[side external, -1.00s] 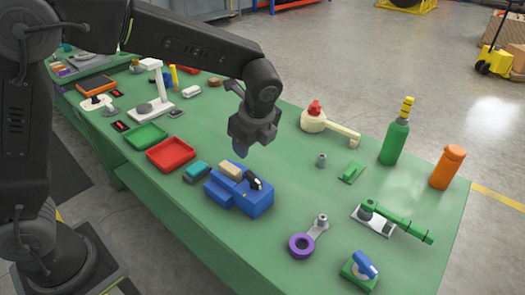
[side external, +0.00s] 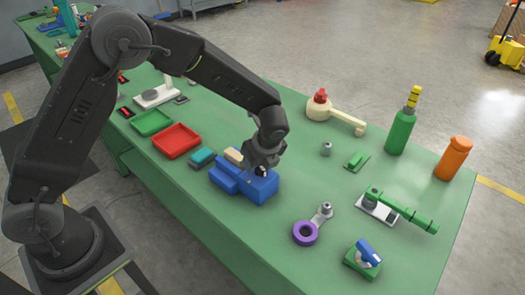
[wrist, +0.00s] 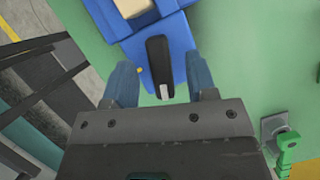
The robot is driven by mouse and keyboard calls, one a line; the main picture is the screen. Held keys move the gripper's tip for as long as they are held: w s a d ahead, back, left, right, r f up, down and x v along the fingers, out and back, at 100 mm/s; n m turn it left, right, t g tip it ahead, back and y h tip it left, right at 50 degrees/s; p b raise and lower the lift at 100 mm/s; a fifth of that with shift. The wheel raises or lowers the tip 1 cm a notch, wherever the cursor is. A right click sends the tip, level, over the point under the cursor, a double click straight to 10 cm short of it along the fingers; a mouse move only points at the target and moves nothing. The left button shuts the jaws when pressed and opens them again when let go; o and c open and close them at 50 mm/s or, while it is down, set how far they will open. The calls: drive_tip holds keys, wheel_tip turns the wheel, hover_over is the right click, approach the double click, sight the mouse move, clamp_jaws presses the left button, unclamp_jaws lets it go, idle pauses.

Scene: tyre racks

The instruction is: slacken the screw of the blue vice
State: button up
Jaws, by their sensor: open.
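The blue vice (side external: 228,180) stands on the green bench, with a beige block (side external: 233,156) between its jaws. The vice also shows in the wrist view (wrist: 115,40), with the beige block (wrist: 132,7) at the top edge. Its black screw handle (wrist: 157,62) lies on top of the vice's near end and has a pale tip. My gripper (side external: 262,168) is low over the handle end of the vice. In the wrist view my gripper (wrist: 163,85) is open, with one blue finger on each side of the handle.
A teal block (side external: 202,157) and a red tray (side external: 176,140) are left of the vice. A purple ring tool (side external: 305,233) lies to its front right. A green-handled tool (side external: 400,209) lies further right. The bench between is clear.

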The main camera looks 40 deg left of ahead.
drive_tip(key=shift+x, duration=1.2)
drive_tip(key=shift+c, duration=0.2)
clamp_jaws()
drive_tip(key=n+g, duration=0.1)
drive_tip(key=n, duration=0.2)
drive_tip(key=shift+n+g, duration=0.3)
drive_tip(key=shift+n, duration=0.1)
drive_tip(key=shift+c, duration=2.3)
unclamp_jaws()
drive_tip(key=shift+s+n, duration=0.1)
drive_tip(key=shift+n, duration=0.2)
drive_tip(key=o, duration=0.5)
drive_tip(key=shift+v, duration=4)
drive_tip(key=shift+d, duration=0.1)
